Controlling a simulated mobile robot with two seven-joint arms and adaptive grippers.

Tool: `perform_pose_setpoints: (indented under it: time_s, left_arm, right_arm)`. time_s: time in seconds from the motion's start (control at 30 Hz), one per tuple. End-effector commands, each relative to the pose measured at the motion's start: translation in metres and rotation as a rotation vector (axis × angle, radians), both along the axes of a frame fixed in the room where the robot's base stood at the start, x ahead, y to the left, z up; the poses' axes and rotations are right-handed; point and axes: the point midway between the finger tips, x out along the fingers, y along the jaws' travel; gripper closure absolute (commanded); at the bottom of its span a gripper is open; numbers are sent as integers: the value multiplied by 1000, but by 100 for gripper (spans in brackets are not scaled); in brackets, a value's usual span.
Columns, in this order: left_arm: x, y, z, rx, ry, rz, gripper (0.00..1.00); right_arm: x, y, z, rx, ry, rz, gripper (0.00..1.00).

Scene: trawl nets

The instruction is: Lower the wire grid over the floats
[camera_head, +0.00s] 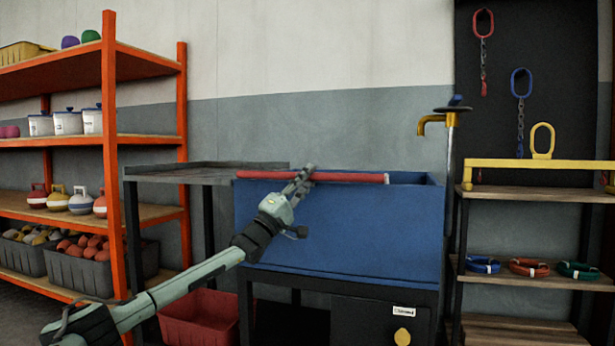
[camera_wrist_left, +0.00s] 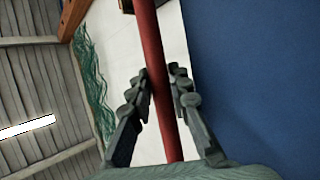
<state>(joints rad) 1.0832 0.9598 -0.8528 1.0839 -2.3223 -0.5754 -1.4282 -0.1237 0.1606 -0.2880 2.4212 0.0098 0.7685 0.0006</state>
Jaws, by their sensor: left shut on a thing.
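A long red bar (camera_head: 345,177) lies level along the top of the blue tank (camera_head: 345,230), close to its front rim. My left gripper (camera_head: 303,174) is shut on this bar, left of its middle. In the left wrist view the red bar (camera_wrist_left: 152,45) runs between the two fingers of the left gripper (camera_wrist_left: 163,80). No wire mesh shows, so I cannot tell whether the bar is part of the wire grid. The inside of the tank, and any floats in it, are hidden behind its front wall. My right gripper is not in view.
A grey side table (camera_head: 200,175) adjoins the tank on the left. Orange shelving (camera_head: 112,150) holds floats (camera_head: 80,203), tubs and crates. A yellow tap (camera_head: 432,121) rises at the tank's right rear. A wooden shelf unit (camera_head: 535,195) stands farther right.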

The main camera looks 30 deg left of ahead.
Motion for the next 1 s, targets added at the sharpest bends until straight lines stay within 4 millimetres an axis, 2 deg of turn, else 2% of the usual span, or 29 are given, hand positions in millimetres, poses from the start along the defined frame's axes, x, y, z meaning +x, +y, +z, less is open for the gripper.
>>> perform_pose_setpoints:
  time_s: [0.03,0.23,0.27,0.43,0.77,1.0]
  left_arm:
    - [1,-3,-9,8,10,-4,100]
    - [2,-4,-12,9,15,-5,100]
    - [2,-4,-12,9,15,-5,81]
    - [2,-3,-12,7,16,-4,61]
    - [1,-2,-8,4,12,-2,61]
    - [-17,4,-24,5,16,-1,61]
  right_arm:
    - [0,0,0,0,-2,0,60]
    - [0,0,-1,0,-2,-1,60]
    - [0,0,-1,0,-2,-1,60]
    - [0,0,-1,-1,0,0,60]
    - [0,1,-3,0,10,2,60]
    - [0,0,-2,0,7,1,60]
